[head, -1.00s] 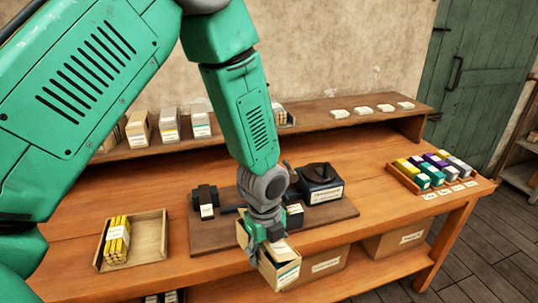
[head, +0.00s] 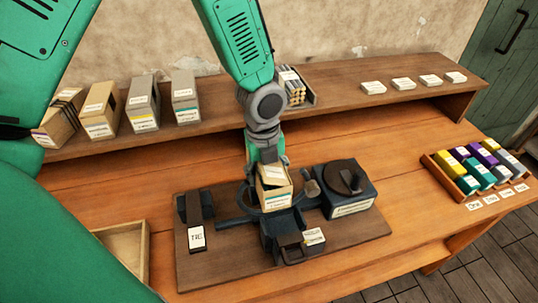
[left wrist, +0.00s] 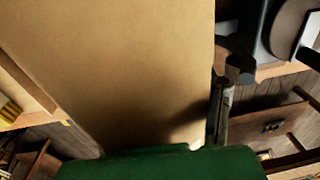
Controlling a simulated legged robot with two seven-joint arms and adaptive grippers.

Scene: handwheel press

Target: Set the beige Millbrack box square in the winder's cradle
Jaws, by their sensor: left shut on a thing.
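My left gripper (head: 265,160) points down and is shut on the beige box (head: 274,199), which has a white label with a teal stripe, too small to read. The box is upright but turned a little. It fills much of the left wrist view (left wrist: 120,70). In the head view it overlaps the back of the winder's dark cradle (head: 268,238), in the middle of the brown base board (head: 225,268). I cannot tell whether the box touches the cradle, and it hides part of it. My right gripper is not in view.
A dark unit with a round top (head: 347,190) stands close right of the box. A black block with a tag (head: 195,208) stands left. Beige and grey boxes (head: 143,103) line the back shelf. A wooden tray of coloured boxes (head: 440,178) sits at right.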

